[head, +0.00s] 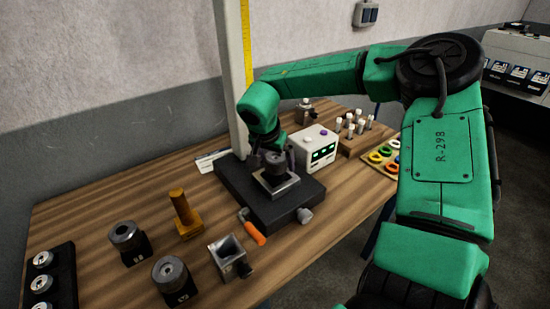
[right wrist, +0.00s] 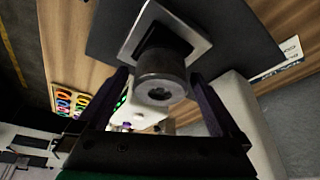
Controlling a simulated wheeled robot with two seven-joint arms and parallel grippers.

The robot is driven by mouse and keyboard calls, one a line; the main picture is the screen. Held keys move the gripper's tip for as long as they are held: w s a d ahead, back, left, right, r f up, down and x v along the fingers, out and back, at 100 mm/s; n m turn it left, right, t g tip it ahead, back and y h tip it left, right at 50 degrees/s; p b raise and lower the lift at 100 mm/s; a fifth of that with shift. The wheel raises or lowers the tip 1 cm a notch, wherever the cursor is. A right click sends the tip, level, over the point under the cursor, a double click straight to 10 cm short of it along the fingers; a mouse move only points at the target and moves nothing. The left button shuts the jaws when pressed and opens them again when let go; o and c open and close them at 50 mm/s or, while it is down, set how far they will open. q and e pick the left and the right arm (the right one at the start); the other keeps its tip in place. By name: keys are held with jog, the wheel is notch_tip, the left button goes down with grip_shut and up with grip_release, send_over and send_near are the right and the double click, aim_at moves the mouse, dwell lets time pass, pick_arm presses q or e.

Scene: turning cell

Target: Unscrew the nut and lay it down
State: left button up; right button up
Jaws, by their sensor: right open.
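A dark, round, nut-like piece (head: 274,159) stands upright over a pale square plate (head: 281,187) on a black base (head: 246,203) in the middle of the bench. In the right wrist view the same piece (right wrist: 161,82) shows a round hole in its end, with the square plate (right wrist: 196,42) behind it. My right gripper (head: 268,153) is at the piece from above. Its two dark fingers are open, one on each side of the piece; contact cannot be made out. Thread and piece underside are hidden. My left gripper is out of view.
An upright post (head: 232,80) rises behind the base. A white box (head: 317,152) with green displays stands close on the right. Bare bench shows at left.

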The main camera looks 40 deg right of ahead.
jog(key=c, duration=1.4)
jog(key=shift+a+r+n+p, duration=0.1)
jog(key=shift+r+n+p, duration=0.15)
jog(key=shift+n+p, duration=0.4)
jog(key=n+t+y+p, duration=0.1)
jog(key=n, duration=0.1)
jog(key=n+t+p, duration=0.1)
jog(key=n+p, duration=0.1)
jog(key=n, duration=0.1)
jog(key=shift+s+r+n+y, duration=0.15)
jog(key=shift+r+n+y, duration=0.05)
jog(key=shift+n+y, duration=0.2)
jog(key=shift+n+p, duration=0.35)
jog(key=shift+n, duration=0.2)
jog(key=shift+f+n+y, duration=0.15)
jog(key=shift+n+y, duration=0.15)
jog(key=shift+n, duration=0.1)
jog(key=shift+f+t, duration=0.15)
jog(key=shift+t, duration=0.15)
jog(key=o, duration=1.2)
jog(key=shift+c, duration=0.2)
jog(key=shift+o, duration=1.2)
jog(key=shift+w+a+f, duration=0.1)
jog(key=shift+w, duration=0.2)
jog(key=shift+s+r, duration=0.15)
jog(key=shift+r, duration=0.15)
jog(key=b+v, duration=0.2)
jog(key=v, duration=1.2)
